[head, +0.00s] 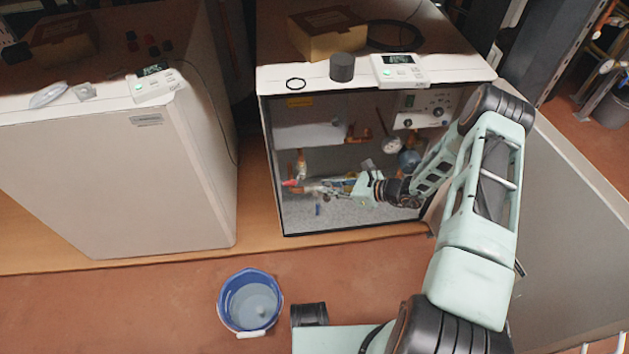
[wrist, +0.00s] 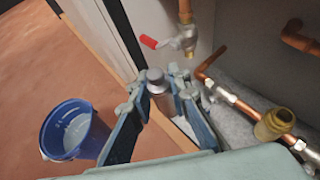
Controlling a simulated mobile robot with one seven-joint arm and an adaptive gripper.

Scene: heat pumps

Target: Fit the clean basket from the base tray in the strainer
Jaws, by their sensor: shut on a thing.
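My gripper (wrist: 158,92) is shut on a small grey metallic cylinder, which looks like the basket (wrist: 157,84); its lower part is partly hidden between the fingers. A brass fitting with a round open mouth, which looks like the strainer (wrist: 274,123), sits on the copper pipe at the right of the wrist view. The held basket is left of the strainer and apart from it. In the head view my gripper (head: 338,188) is inside the open heat pump cabinet (head: 262,150), low down; the basket is too small to make out there.
A red-handled valve (wrist: 152,42) hangs just above the gripper. Copper pipes (wrist: 228,98) run close on the right. The cabinet's side edge (wrist: 122,30) is close on the left. A blue bucket (head: 250,300) with water stands on the floor in front. A dark cylinder (head: 342,67) stands on the cabinet top.

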